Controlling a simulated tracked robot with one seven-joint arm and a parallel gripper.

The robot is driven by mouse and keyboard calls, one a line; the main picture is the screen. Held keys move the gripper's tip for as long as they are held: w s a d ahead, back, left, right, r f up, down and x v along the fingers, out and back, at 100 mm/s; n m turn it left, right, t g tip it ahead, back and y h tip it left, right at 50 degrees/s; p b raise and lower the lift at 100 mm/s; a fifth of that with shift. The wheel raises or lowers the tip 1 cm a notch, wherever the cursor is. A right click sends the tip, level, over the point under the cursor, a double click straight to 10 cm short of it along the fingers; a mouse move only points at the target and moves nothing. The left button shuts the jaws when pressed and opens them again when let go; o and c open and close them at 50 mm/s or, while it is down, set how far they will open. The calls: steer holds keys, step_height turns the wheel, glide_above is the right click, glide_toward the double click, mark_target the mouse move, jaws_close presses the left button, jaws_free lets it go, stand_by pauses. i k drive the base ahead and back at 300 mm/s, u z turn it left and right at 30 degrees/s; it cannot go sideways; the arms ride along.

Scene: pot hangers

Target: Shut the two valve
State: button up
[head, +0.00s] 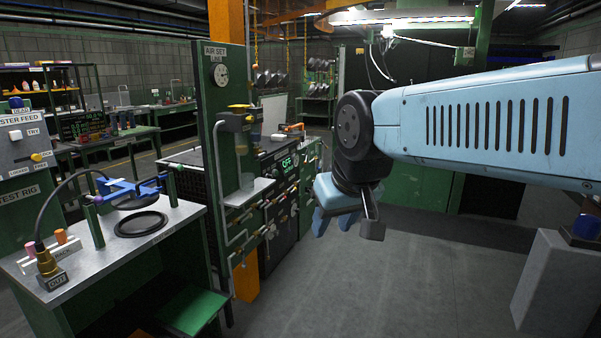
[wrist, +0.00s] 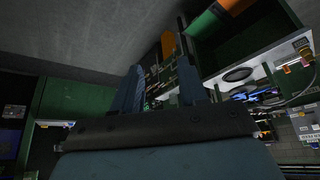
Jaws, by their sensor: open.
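A valve with a flat yellow handle (head: 239,106) is on the green post under the gauge (head: 221,74) and the AIR SET label. The handle lies roughly level. I cannot tell for sure which parts are the two valves. My gripper (head: 335,220) hangs in the air right of the post, apart from these parts. Its two blue fingers are spread and empty in the wrist view (wrist: 162,92).
A grey-topped bench (head: 180,215) at the left holds a blue clamp-like fixture (head: 128,188), a black ring and a brass OUT fitting (head: 47,262). A dark cabinet with knobs (head: 285,200) stands behind the post. A grey block (head: 556,285) is at right. The middle floor is clear.

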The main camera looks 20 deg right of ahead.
mark_target(249, 215)
steer(key=z, duration=0.55)
steer(key=i, duration=1.9)
steer(key=u, duration=0.85)
